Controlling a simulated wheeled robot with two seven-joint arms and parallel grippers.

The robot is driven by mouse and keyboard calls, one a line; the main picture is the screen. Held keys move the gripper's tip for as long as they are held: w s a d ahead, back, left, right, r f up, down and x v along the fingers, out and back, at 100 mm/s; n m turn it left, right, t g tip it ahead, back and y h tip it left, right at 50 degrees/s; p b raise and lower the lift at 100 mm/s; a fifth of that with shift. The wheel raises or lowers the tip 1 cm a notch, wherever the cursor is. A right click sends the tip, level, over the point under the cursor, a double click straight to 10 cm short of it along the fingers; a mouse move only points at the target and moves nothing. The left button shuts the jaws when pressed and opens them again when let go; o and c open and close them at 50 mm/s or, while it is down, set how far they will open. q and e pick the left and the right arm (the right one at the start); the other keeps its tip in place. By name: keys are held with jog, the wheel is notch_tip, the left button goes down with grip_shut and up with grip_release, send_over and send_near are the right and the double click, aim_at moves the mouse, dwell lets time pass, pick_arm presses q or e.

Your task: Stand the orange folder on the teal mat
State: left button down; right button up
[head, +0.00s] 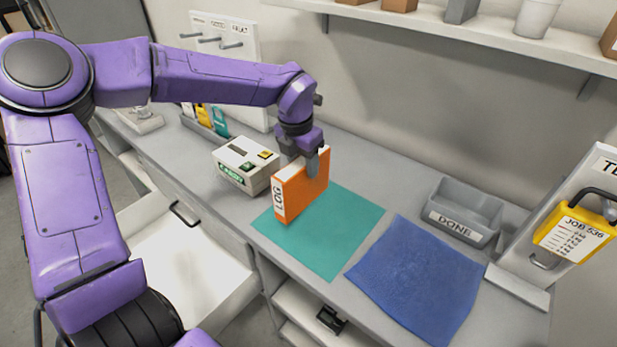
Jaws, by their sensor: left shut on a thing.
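The orange folder (305,194) is upright, with a white spine label reading LOG facing left and front. It is at the back left part of the teal mat (335,245), over or on it; I cannot tell whether its bottom edge touches the mat. My left gripper (312,168) is shut on the folder's top edge from above, and its fingers partly hide that edge. My right gripper is not in view.
A white box device (243,167) stands close left of the folder. A blue cloth (418,277) lies right of the mat. A grey DONE tray (464,212) and a stand with a yellow JOB 536 tag (574,233) are at right. An open drawer (190,255) juts out at front left.

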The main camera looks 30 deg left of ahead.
pick_arm(q)
jog(key=f, duration=0.1)
jog(key=w+f, duration=0.1)
jog(key=f, duration=0.3)
jog(key=shift+w+d+p, duration=0.2)
jog(key=shift+w+p, duration=0.2)
jog(key=shift+s, duration=0.15)
jog(key=c, duration=0.5)
grip_release()
jog(key=shift+f, duration=0.1)
jog(key=shift+r, duration=0.35)
jog(key=r, duration=0.3)
jog(key=s+r+b, duration=0.1)
jog(key=r, duration=0.7)
jog(key=shift+s+a+r+b, duration=0.1)
jog(key=shift+s+r+b, duration=0.15)
jog(key=shift+s+b, duration=0.15)
